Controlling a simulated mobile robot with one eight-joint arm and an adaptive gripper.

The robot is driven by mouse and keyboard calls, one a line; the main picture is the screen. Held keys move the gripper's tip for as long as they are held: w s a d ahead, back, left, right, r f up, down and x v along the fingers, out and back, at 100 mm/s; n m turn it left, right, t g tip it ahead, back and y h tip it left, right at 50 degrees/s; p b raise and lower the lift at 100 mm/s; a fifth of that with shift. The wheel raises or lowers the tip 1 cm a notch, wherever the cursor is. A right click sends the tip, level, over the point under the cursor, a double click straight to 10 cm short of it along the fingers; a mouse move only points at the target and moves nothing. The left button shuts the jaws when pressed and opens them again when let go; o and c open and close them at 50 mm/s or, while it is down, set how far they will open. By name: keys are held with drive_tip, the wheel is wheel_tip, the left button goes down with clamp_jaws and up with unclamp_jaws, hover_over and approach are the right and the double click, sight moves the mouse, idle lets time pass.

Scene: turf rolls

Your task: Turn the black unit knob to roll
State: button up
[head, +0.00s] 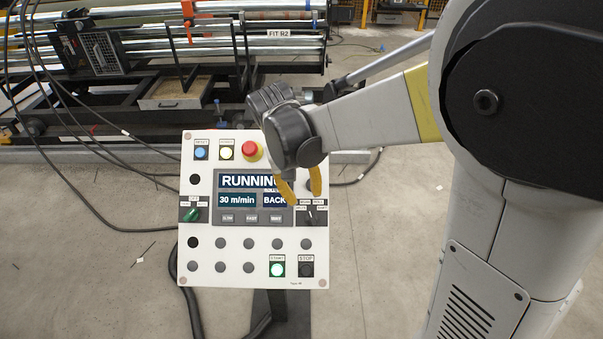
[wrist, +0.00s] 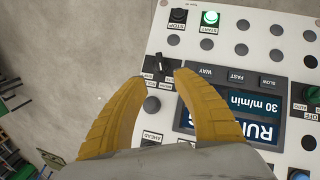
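The black unit knob (head: 310,217) sits at the right side of the white control panel (head: 205,282), on a small dark plate with labels too small to read surely. In the wrist view the knob (wrist: 161,63) shows just past the fingertips, between their lines. My gripper (head: 305,198) has two yellow fingers, open and apart, reaching down over the right part of the panel. In the wrist view the fingers (wrist: 162,80) stand either side of an empty gap. I cannot tell whether a fingertip touches the knob. The head view hides part of the panel behind my gripper.
The display (head: 237,200) reads RUNNING, 30 m/min and BACK. A green knob (head: 191,215) is at the panel's left, a red button (head: 252,151) at the top. A lit green START button (head: 277,269) and black STOP button (head: 306,269) are at the bottom. Machinery stands behind.

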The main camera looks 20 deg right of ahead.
sight(312, 217)
drive_tip(key=b+x, duration=0.4)
drive_tip(key=x, duration=0.6)
drive_tip(key=shift+f, duration=0.3)
drive_tip(key=shift+s, duration=0.1)
drive_tip(key=shift+c, duration=0.5)
clamp_jaws()
